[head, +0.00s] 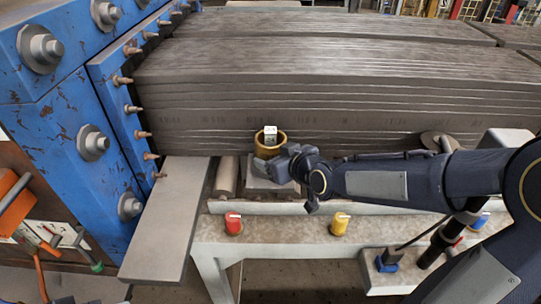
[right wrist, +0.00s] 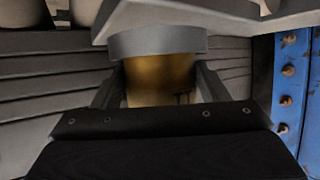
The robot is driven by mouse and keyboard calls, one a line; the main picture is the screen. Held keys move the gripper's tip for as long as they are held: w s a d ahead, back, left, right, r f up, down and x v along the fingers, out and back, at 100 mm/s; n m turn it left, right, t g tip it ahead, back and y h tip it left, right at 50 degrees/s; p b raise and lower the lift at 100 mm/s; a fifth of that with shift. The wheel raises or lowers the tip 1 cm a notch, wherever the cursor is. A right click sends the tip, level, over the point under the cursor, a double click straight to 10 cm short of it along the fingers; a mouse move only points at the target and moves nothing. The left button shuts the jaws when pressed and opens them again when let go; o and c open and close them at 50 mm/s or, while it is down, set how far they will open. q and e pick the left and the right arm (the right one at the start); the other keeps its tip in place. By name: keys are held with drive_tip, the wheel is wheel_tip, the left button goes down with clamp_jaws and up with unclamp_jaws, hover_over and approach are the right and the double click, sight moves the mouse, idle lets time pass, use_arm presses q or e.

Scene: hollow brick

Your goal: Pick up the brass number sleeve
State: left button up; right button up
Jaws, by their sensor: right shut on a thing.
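The brass number sleeve (head: 263,150) is a short gold ring with a white number tag on it, in the middle of the head view. My right gripper (head: 285,165) reaches it from the right and is shut on it. In the right wrist view the brass sleeve (right wrist: 160,78) sits between the two dark fingers, with a grey round rim at its end. The sleeve is just above a grey block (head: 268,187); I cannot tell whether it touches it. My left gripper is not in view.
A stack of grey clay slabs (head: 330,90) fills the back. Blue machine plates (head: 85,130) with bolts stand at the left. A grey plank (head: 165,220) juts forward. A red knob (head: 233,224) and a yellow knob (head: 340,224) sit on the front ledge.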

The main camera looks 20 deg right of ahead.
drive_tip(key=shift+r, duration=0.1)
drive_tip(key=c, duration=0.4)
